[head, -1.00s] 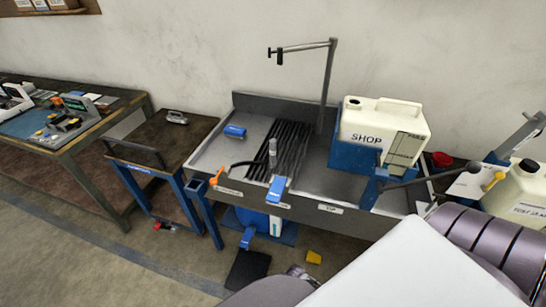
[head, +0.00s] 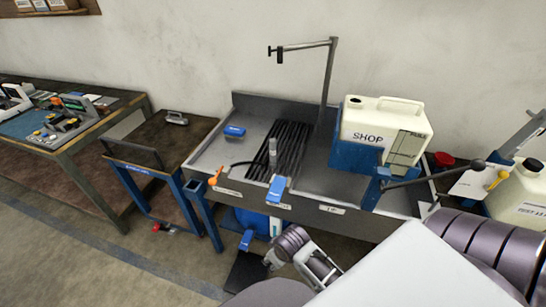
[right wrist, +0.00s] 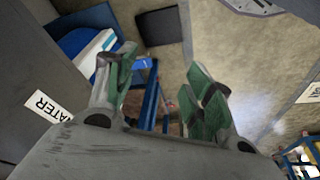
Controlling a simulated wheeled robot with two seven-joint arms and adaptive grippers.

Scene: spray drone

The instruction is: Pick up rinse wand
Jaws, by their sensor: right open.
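A slim grey upright piece, which looks like the rinse wand (head: 272,150), stands at the front of the sink, above a blue block (head: 277,189) on its front edge. A black hose (head: 241,163) runs beside it. I cannot tell exactly how it is held. My right gripper (head: 318,268) is low in front of the sink, below and apart from the wand. In the right wrist view, its green-padded fingers (right wrist: 163,75) are spread with nothing between them. The wand does not show clearly there. My left gripper is not in view.
The sink (head: 335,209) holds a black rack and a white SHOP jug (head: 385,128) on a blue stand. A black mat (head: 247,271) lies on the floor. A dark-topped cart (head: 165,140) stands left, a white jug (head: 520,195) right. A WATER label (right wrist: 48,107) is close to the gripper.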

